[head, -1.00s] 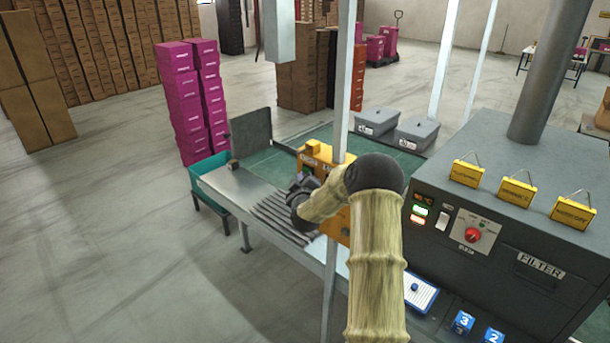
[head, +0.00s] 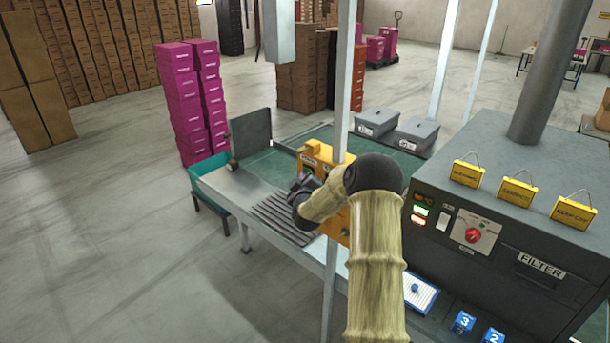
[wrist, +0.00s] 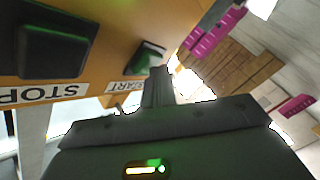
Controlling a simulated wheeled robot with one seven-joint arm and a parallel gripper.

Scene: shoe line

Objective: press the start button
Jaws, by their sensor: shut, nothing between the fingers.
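The yellow control box (head: 317,152) stands beside the metal post at the conveyor, partly hidden by my arm in the head view. In the wrist view, its green start button (wrist: 147,57) sits by the START label (wrist: 125,87), at the upper middle. The larger dark stop button (wrist: 52,42) is to its left above the STOP label. My gripper (wrist: 159,73) is shut and empty. Its fingertips are close to the start button's lower right edge in the picture; I cannot tell whether they touch it. In the head view my gripper (head: 302,186) is a dark shape before the box.
The conveyor (head: 240,188) with slats runs below my gripper, with a small brown object (head: 233,165) at its far end. A metal post (head: 343,85) rises close to my arm. The grey filter machine (head: 480,190) fills the right. Open floor lies left.

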